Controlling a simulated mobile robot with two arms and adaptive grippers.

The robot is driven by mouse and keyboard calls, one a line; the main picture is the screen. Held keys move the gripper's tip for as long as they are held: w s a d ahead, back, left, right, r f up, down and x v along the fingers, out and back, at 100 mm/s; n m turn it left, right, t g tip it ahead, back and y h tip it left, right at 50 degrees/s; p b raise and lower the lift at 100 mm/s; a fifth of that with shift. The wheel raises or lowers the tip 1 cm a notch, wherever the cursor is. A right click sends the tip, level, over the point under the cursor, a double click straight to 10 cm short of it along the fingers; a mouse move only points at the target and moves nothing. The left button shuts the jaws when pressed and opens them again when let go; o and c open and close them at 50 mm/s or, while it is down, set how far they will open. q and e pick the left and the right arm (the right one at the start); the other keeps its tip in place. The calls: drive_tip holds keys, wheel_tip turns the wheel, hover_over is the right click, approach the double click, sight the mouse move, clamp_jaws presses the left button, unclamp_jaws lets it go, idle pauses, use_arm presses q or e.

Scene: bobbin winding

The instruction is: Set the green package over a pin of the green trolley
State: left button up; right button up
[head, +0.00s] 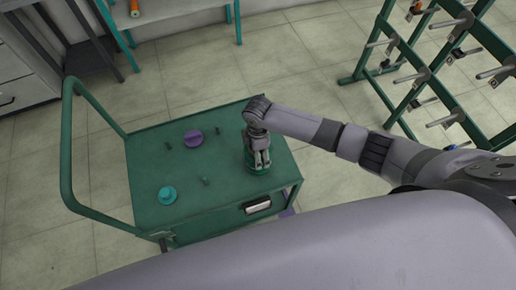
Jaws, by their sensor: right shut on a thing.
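The green trolley (150,150) stands in the middle of the head view, with a push handle at its left. My right gripper (261,160) points down over the right part of the trolley top. It is shut on the green package (258,172), which is low at the top surface and partly hidden by the fingers. I cannot tell whether a pin is inside it. My left gripper is not in view.
A green rack with several pegs (420,75) stands at the right. A table (165,12) and drawers (22,85) are at the back left. Tiled floor lies between.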

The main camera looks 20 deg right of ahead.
idle(0.4)
drive_tip(key=o, duration=1.5)
drive_tip(key=shift+c, duration=0.2)
wheel_tip(320, 180, up, 12)
